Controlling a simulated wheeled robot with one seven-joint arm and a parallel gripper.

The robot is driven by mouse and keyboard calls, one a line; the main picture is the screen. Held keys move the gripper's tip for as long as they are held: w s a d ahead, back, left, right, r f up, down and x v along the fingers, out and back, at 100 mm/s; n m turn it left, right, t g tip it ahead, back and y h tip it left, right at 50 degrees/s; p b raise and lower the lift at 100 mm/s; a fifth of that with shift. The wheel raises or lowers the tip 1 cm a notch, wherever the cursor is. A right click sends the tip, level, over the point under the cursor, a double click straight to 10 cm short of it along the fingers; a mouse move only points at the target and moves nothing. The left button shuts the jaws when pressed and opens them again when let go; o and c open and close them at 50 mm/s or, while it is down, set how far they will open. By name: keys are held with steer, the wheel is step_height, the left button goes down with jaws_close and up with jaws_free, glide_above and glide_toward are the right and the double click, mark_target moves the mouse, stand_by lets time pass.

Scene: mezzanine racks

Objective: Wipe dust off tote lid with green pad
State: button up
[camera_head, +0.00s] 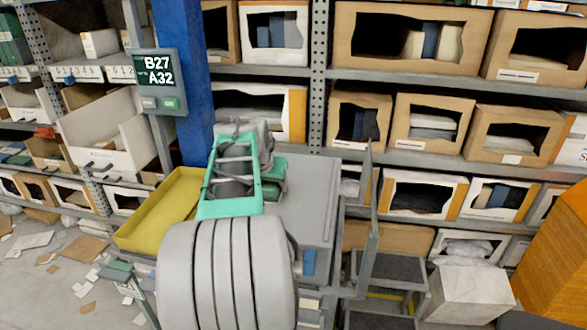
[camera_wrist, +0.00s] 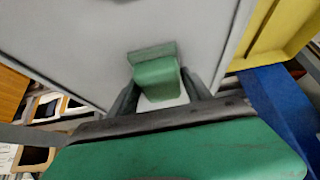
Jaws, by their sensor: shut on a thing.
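The green pad (camera_wrist: 156,75) is a small block with a flat, darker green edge on its far side. My gripper (camera_wrist: 160,82) is shut on it, with one dark finger on each side. The pad is over the pale grey tote lid (camera_wrist: 85,35); I cannot tell whether it touches. In the head view the lid (camera_head: 312,195) is a flat grey surface right of my arm. There my arm hides much of the gripper, and a bit of dark green (camera_head: 274,172) shows beside it. I cannot make out dust on the lid.
A yellow tray (camera_head: 150,215) lies left of the lid. A blue post (camera_head: 183,70) with a B27/A32 display (camera_head: 158,78) stands behind it. Racks of open cardboard boxes (camera_head: 430,120) fill the back. A grey step frame (camera_head: 385,270) and a white box (camera_head: 468,292) are at right.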

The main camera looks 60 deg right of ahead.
steer(key=shift+s+a+f, duration=0.15)
steer(key=shift+a, duration=0.65)
steer(key=r, duration=0.1)
steer(key=r+p, duration=0.1)
steer(key=r, duration=0.2)
steer(key=shift+s+a+p, duration=0.1)
steer(key=shift+a+p, duration=0.15)
steer(key=shift+p, duration=0.1)
steer(key=shift+r+p, duration=1.6)
steer(key=shift+r, duration=0.7)
